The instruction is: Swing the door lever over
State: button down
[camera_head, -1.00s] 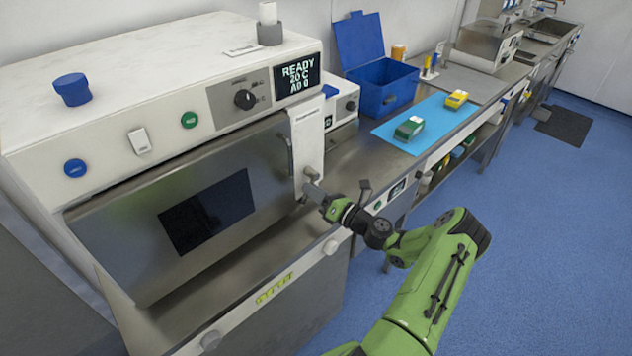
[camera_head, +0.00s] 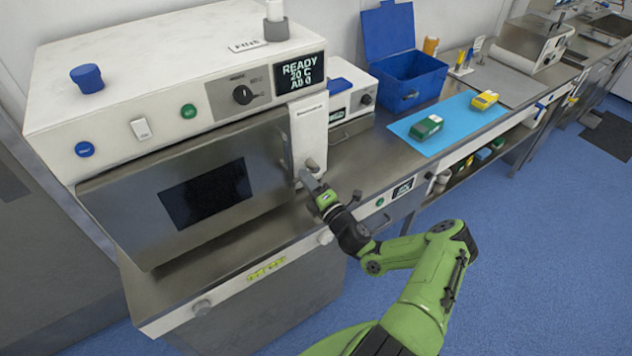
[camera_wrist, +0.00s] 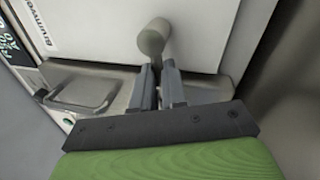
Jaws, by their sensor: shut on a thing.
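The white and steel machine has a steel door (camera_head: 130,215) with a dark window, and the door looks closed. The door lever is at the right side of the door, low on the white panel (camera_head: 309,130). In the wrist view the lever (camera_wrist: 154,38) is a grey rounded bar that runs down between my fingers. My gripper (camera_head: 308,181) is at the lever in the head view. In the wrist view my gripper (camera_wrist: 160,75) is shut on the lever's lower end. The fingers hide the gripped part.
The display (camera_head: 301,72) reads READY. A steel counter holds an open blue box (camera_head: 408,85) and a blue mat (camera_head: 415,143) with green (camera_head: 426,127) and yellow (camera_head: 485,100) boxes. Blue floor (camera_head: 530,260) lies open at right.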

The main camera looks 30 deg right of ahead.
jog(key=shift+m, duration=0.3)
jog(key=c, duration=1.2)
grip_release()
jog(key=b+v, duration=0.1)
jog(key=v, duration=1.4)
jog(key=shift+s+b, duration=0.3)
jog(key=shift+s, duration=0.1)
